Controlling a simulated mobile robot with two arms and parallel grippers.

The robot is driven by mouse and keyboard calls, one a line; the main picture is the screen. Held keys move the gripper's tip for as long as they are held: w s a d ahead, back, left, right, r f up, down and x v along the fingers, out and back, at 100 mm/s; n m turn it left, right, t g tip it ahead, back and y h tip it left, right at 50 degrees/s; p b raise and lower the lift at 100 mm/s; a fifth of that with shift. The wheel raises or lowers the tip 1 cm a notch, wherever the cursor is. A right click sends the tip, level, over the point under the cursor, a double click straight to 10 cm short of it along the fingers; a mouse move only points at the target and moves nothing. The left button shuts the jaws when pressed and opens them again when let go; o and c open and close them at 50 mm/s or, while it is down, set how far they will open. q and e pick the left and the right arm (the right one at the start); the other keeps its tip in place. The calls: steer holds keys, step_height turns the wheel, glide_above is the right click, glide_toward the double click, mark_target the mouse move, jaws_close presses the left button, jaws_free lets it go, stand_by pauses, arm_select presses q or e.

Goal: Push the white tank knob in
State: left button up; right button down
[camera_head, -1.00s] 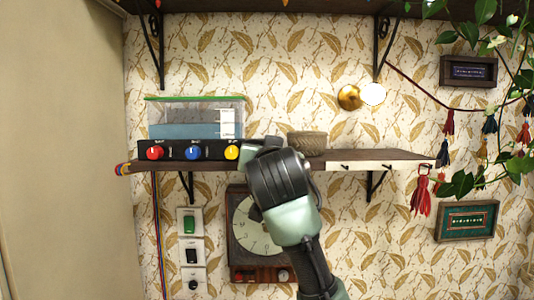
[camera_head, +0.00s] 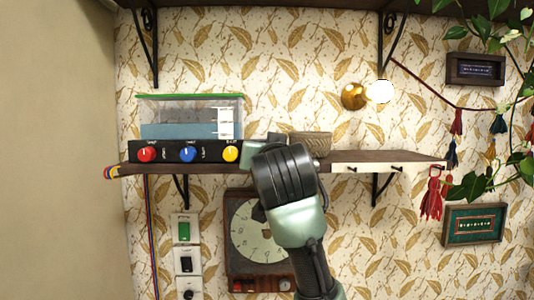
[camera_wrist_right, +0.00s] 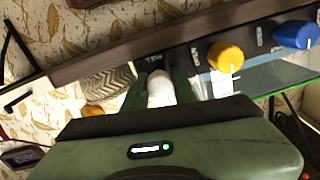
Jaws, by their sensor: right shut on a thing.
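The white tank knob (camera_wrist_right: 160,92) shows in the right wrist view between the two dark green fingers of my right gripper (camera_wrist_right: 160,82). The fingers are shut on it at the black control panel (camera_wrist_right: 196,54). In the head view my right gripper (camera_head: 256,148) is at the right end of the panel (camera_head: 205,151), just right of the yellow knob (camera_head: 231,153). The white knob is hidden there behind the gripper and wrist. I cannot tell how far the knob stands out from the panel. My left gripper is not in view.
The panel also has a red knob (camera_head: 146,153) and a blue knob (camera_head: 188,153). A clear tank with a green rim (camera_head: 188,97) stands behind it. A woven bowl (camera_head: 318,145) is on the shelf (camera_head: 365,156) right of my wrist. A clock (camera_head: 242,240) and switches hang below.

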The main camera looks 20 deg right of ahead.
steer(key=c, duration=1.3)
jaws_free()
steer(key=shift+o, duration=0.8)
steer(key=shift+s+a+f+b, duration=0.1)
steer(key=shift+s+b, duration=0.2)
arm_select(q)
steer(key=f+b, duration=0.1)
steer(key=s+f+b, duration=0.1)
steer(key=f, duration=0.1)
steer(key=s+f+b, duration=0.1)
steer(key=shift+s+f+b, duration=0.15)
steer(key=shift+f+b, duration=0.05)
steer(key=shift+b, duration=0.1)
arm_select(e)
steer(key=v, duration=0.7)
